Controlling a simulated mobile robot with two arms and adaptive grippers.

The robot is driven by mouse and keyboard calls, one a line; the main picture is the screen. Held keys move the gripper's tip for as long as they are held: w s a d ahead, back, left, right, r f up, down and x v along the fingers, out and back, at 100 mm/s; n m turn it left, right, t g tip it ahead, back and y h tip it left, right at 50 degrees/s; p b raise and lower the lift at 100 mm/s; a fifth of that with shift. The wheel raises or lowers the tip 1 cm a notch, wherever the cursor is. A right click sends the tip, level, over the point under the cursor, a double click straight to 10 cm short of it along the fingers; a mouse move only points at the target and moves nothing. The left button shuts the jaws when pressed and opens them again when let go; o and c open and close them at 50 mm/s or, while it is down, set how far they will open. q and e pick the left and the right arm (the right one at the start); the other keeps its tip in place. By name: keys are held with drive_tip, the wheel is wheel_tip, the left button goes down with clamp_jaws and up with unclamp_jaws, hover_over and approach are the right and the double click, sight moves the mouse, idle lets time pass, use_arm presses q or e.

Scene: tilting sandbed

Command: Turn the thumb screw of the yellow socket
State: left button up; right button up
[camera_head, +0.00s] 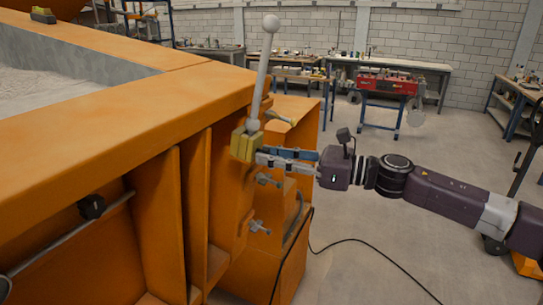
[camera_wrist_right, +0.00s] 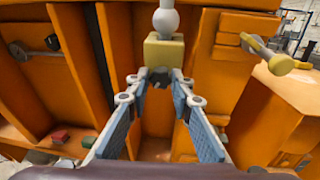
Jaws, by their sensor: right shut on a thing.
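The yellow socket (camera_head: 246,144) is a block on the side of the orange sandbed. A grey lever (camera_head: 260,88) with a ball on top stands up from it, leaning slightly right. In the right wrist view the yellow socket (camera_wrist_right: 164,51) is straight ahead, with the lever's ball (camera_wrist_right: 165,20) above. My right gripper (camera_head: 259,158) reaches in from the right, just below the socket. It is shut on the dark thumb screw (camera_wrist_right: 158,77), which sits between its fingertips under the socket's front face. The fingers hide the screw in the head view. My left gripper is out of view.
A pale yellow-ended handle (camera_wrist_right: 267,53) sticks out to the right of the socket. Grey screw fittings (camera_head: 260,228) project below my gripper. A black knob on a rod (camera_head: 92,206) is at the left. A black cable (camera_head: 350,241) lies on the otherwise open floor.

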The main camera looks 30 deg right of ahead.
clamp_jaws()
use_arm(q)
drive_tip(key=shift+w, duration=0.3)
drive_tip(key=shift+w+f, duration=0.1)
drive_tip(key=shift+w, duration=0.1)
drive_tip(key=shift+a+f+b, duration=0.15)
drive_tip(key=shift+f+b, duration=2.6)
drive_tip(key=shift+b, duration=0.1)
use_arm(e)
drive_tip(key=shift+a+f+m+t+y, duration=0.1)
drive_tip(key=shift+m+t+y, duration=0.4)
drive_tip(key=shift+m, duration=4.05)
drive_tip(key=shift+d+m+t+y, duration=0.15)
drive_tip(key=shift+m+t, duration=0.6)
drive_tip(key=shift+m, duration=3.85)
drive_tip(key=shift+a+f+m+t+y, duration=0.15)
drive_tip(key=shift+m+t+y, duration=0.35)
drive_tip(key=shift+m, duration=4.35)
